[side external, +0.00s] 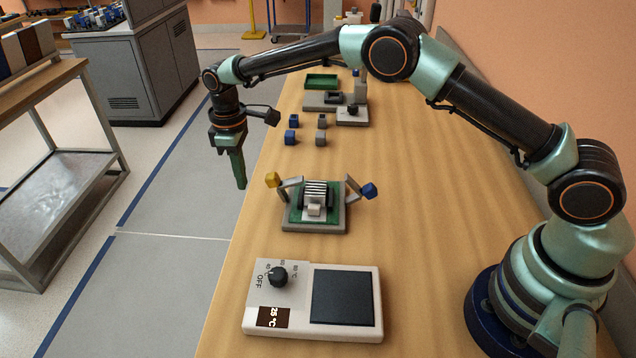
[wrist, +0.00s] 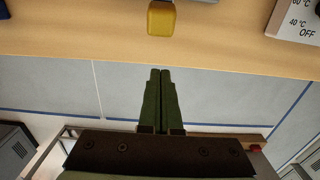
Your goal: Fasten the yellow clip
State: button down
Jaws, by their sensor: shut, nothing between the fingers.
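The yellow clip (side external: 273,180) is the yellow-tipped lever at the left of a small fixture (side external: 314,229) with a green board and a finned grey block (side external: 315,190). Its arm tilts up and outward, away from the block. A matching blue-tipped clip (side external: 368,190) tilts outward at the right. My gripper (side external: 240,184) is shut and empty, pointing down left of the fixture, past the table's left edge. In the wrist view the shut fingers (wrist: 160,72) point towards the yellow tip (wrist: 161,18), apart from it; the rest of the clip is out of frame.
A hot plate (side external: 345,297) with a knob (side external: 278,277) and a display reading 25 °C stands in front of the fixture. Several small blue and grey blocks (side external: 291,138), a grey device (side external: 352,115) and a green tray (side external: 321,82) lie behind it. Bare table (side external: 420,200) is at the right.

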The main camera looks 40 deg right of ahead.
aim_at(275, 175)
jog(key=shift+s+d+f, duration=0.15)
jog(key=shift+f, duration=0.35)
jog(key=shift+s+d+r, duration=0.35)
jog(key=shift+s+d, duration=0.25)
jog(key=shift+s+d+r, duration=0.35)
jog(key=shift+s+d, duration=0.25)
jog(key=shift+s+d+r, duration=0.5)
jog(key=shift+s+d, duration=0.1)
jog(key=shift+s+d+r, duration=0.2)
jog(key=shift+s+d, duration=0.35)
